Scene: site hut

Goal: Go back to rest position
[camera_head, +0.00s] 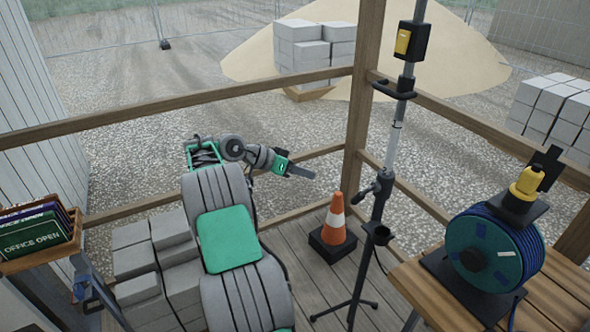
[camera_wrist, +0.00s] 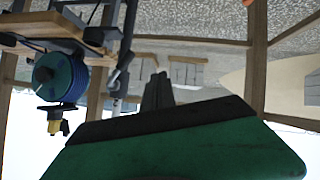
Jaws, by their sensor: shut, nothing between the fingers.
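My arm rises from the bottom middle of the head view and bends over near the wooden railing. My gripper (camera_head: 302,172) is at its end, pointing right, left of the corner post and above the deck. Its fingers are together with nothing between them. In the wrist view, which is upside down, the dark fingers (camera_wrist: 158,90) show closed beyond the green gripper body. No object is held.
A traffic cone (camera_head: 335,219) and a tripod pole (camera_head: 379,205) stand right of my arm. A cable reel (camera_head: 485,255) sits on a wooden table (camera_head: 558,300). Grey blocks (camera_head: 135,260) are stacked left. A sign box (camera_head: 40,240) is far left. Railings (camera_head: 180,103) enclose the deck.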

